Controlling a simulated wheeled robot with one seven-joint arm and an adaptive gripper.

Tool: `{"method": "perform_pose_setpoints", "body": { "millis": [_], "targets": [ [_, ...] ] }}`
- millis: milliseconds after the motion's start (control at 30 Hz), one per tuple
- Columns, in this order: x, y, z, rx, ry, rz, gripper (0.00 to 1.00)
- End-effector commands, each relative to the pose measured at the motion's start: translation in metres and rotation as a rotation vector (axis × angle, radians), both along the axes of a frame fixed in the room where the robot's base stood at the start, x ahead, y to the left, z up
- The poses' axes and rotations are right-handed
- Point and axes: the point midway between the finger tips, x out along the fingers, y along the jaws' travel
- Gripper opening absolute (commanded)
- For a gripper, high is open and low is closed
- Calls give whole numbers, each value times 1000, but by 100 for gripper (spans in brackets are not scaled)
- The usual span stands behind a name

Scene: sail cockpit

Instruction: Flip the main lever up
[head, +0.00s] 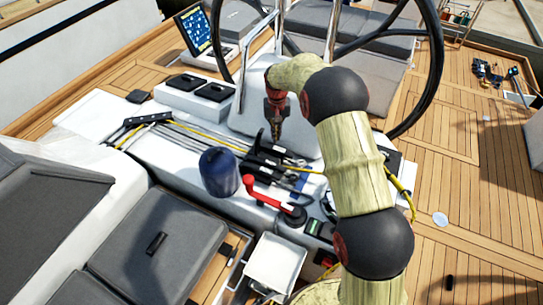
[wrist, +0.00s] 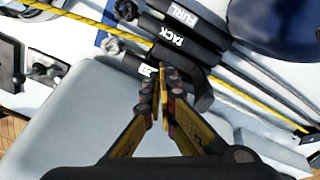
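A bank of black rope-clutch levers (head: 268,158) stands on the white cockpit console. In the wrist view, one lever reads FURL (wrist: 185,17) and the one beside it reads TACK (wrist: 170,40). A third black lever (wrist: 135,66) is below them, its label mostly covered by my fingertips, so I cannot read which it is. My gripper (wrist: 160,82) points down at this third lever, its fingers drawn together with at most a thin gap. Nothing is visibly held. In the head view my gripper (head: 276,132) is just above the levers; contact is unclear.
A dark blue winch (head: 220,172) and a red-handled crank (head: 262,187) stand close in front of the levers. Yellow and grey ropes run along the console. The steering wheel (head: 436,60) rises behind. Open teak deck (head: 480,180) lies right.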

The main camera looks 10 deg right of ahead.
Motion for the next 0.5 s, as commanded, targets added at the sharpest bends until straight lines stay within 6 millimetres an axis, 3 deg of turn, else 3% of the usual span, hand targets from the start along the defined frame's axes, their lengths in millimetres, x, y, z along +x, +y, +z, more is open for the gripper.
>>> {"method": "perform_pose_setpoints", "body": {
  "millis": [500],
  "targets": [
    [-10,-16,1,0,0,-2,0]
  ]
}}
